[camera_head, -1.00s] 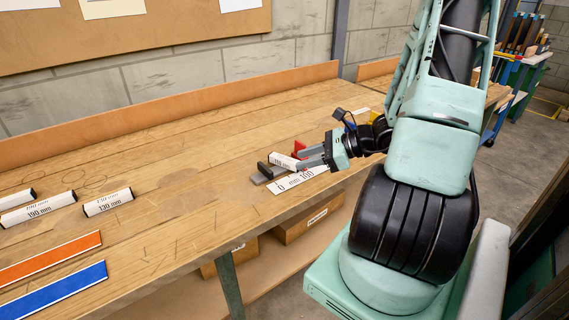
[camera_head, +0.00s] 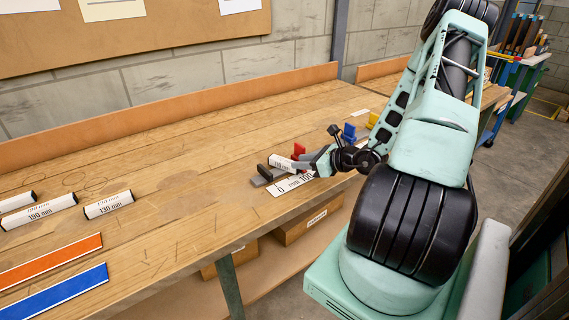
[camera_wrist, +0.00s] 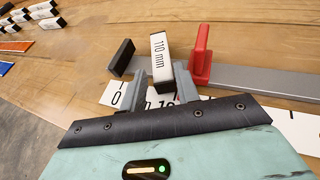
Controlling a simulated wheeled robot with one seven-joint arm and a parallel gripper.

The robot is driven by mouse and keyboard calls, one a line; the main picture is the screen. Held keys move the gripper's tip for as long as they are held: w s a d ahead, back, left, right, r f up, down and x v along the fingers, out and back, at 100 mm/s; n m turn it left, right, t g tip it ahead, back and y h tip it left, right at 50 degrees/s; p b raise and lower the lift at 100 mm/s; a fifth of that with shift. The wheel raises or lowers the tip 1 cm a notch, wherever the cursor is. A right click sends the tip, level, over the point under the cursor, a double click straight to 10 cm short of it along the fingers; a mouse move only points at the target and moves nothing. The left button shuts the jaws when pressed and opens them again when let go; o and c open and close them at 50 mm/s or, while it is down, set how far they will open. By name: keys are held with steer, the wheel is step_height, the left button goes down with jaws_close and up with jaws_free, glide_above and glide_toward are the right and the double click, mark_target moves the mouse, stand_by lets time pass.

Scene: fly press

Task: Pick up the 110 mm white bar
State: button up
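The white bar marked 110 mm (camera_wrist: 160,58) has black ends and sits at the grey measuring rail (camera_wrist: 262,82), between a black end block (camera_wrist: 121,58) and a red slider (camera_wrist: 202,55). It also shows in the head view (camera_head: 281,163). My gripper (camera_wrist: 158,90) is open and low over the rail. Its fingertips are on either side of the bar's near end. The right finger is close to the bar, and a wider gap shows at the left finger. I cannot tell whether either finger touches it. In the head view my gripper (camera_head: 308,161) is at the bar's right.
A white scale strip (camera_head: 290,184) lies along the rail's near side. Other labelled white bars, including a 130 mm bar (camera_head: 108,204) and a 190 mm bar (camera_head: 39,211), lie at the left. Orange (camera_head: 50,258) and blue (camera_head: 55,291) strips lie in front. Mid-bench is clear.

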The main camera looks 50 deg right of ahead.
mark_target(288, 162)
steer(key=shift+p+x, duration=0.6)
steer(key=shift+x, duration=2.35)
steer(key=shift+d, duration=0.1)
jaws_close()
